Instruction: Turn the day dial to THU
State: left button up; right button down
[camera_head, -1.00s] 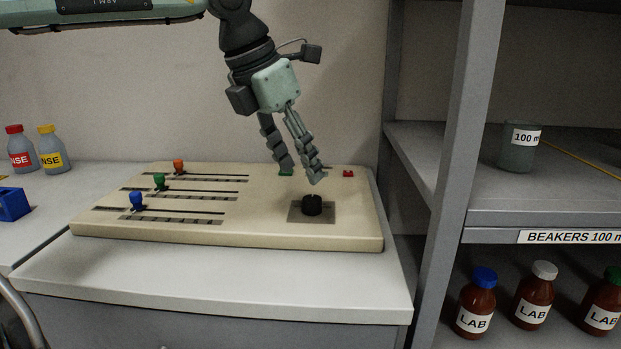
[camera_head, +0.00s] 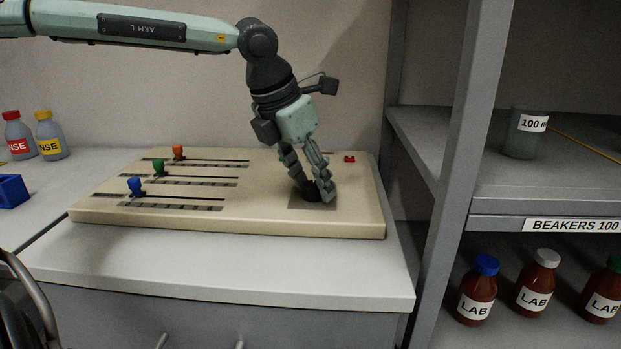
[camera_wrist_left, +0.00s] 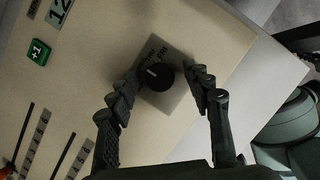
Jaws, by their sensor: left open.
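The day dial is a black round knob (camera_wrist_left: 156,76) with a pale pointer mark, on a grey square plate (camera_wrist_left: 178,97) on the cream panel (camera_head: 230,222). Small lettering shows on the plate in the left wrist view, one label seeming to read FRI; the rest is hard to make out. My left gripper (camera_head: 317,194) points down at the knob, its open fingers on either side of it. In the left wrist view the knob lies between the fingertips (camera_wrist_left: 162,86); I cannot tell whether they touch it. In the head view the fingers partly hide the knob (camera_head: 311,196).
Sliders with blue (camera_head: 136,187), green (camera_head: 158,167) and orange (camera_head: 178,152) knobs are on the panel's left. A grey shelf post (camera_head: 456,170) stands at right.

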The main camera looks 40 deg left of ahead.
pick_arm(q)
grip_shut()
jog(key=shift+m, duration=0.3)
jog(key=m+h, duration=0.1)
jog(key=m, duration=0.2)
jog(key=shift+w+a, duration=0.1)
jog(key=shift+m+g+h+p, duration=0.3)
jog(key=shift+m+h, duration=0.1)
jog(key=shift+m, duration=0.6)
pick_arm(e)
jog(key=shift+x, duration=0.9)
pick_arm(q)
jog(key=shift+m, duration=0.3)
pick_arm(e)
jog(key=shift+s+a+f, duration=0.15)
jog(key=shift+s+a, duration=0.05)
jog(key=shift+a, duration=0.05)
